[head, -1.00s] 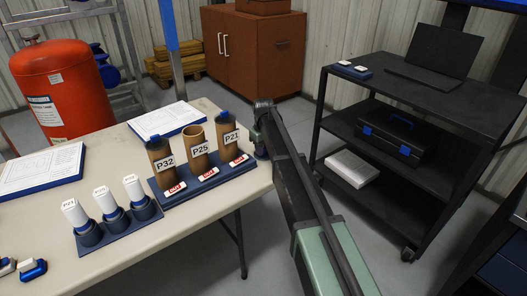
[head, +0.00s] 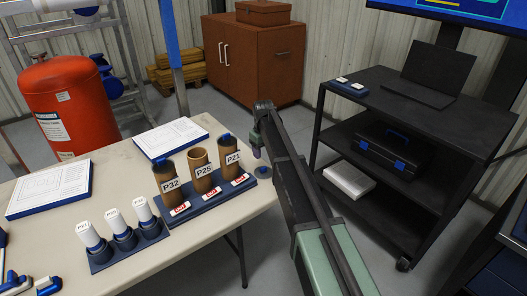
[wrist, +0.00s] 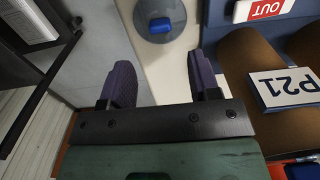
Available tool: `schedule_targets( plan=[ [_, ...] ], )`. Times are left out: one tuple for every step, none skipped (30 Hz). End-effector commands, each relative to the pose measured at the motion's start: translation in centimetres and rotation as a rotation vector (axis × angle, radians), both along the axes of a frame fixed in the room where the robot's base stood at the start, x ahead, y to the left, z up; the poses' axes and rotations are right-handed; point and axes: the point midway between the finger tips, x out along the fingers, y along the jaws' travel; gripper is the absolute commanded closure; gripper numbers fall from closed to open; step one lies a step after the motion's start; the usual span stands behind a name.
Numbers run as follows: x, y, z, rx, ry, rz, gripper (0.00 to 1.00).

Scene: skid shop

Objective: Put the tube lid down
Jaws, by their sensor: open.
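The tube lid (head: 262,171), a grey disc with a blue knob, lies on the table near its right edge, right of the tube rack (head: 213,201). It also shows in the wrist view (wrist: 146,27), just beyond my fingertips. My gripper (wrist: 160,75) is open and empty, its purple fingers apart, with the lid clear of both. In the head view my gripper (head: 256,150) is small, just above the lid. The middle tube P25 (head: 202,175) has an open top. Tubes P32 (head: 169,187) and P21 (head: 231,169) have blue tops.
A smaller rack with white-capped items (head: 122,238) stands in front on the table (head: 205,246). Clipboards (head: 48,188) lie on the left and at the back. A black shelf cart (head: 400,110) stands to the right, beyond a floor gap. Tube P21 is close beside my gripper.

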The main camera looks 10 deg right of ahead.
Motion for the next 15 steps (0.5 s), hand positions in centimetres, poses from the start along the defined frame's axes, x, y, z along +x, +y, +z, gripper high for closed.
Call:
schedule_targets(
  plan=[
    [0.0,0.0,2.5,0.000,0.000,0.000,0.44],
    [0.0,0.0,3.1,0.000,0.000,0.000,0.44],
    [0.0,0.0,3.6,0.000,0.000,0.000,0.44],
    [0.0,0.0,3.8,0.000,0.000,0.000,0.44],
    [0.0,0.0,4.0,0.000,0.000,0.000,0.44],
    [0.0,0.0,4.1,0.000,0.000,0.000,0.44],
    [0.0,0.0,4.1,0.000,0.000,0.000,0.44],
    [0.0,0.0,4.0,0.000,0.000,0.000,0.44],
    [-0.1,0.0,3.9,0.000,0.000,-0.001,0.44],
    [-0.6,0.0,3.8,0.000,0.000,-0.005,0.44],
    [-1.5,0.0,3.8,0.000,0.000,-0.013,0.44],
    [-3.6,0.0,3.8,0.000,0.000,-0.032,0.44],
    [-5.8,0.0,3.7,0.000,0.001,-0.054,0.44],
    [-8.5,0.0,3.7,0.000,0.001,-0.081,0.44],
    [-12.7,0.0,3.7,0.000,0.001,-0.127,0.44]
  ],
)
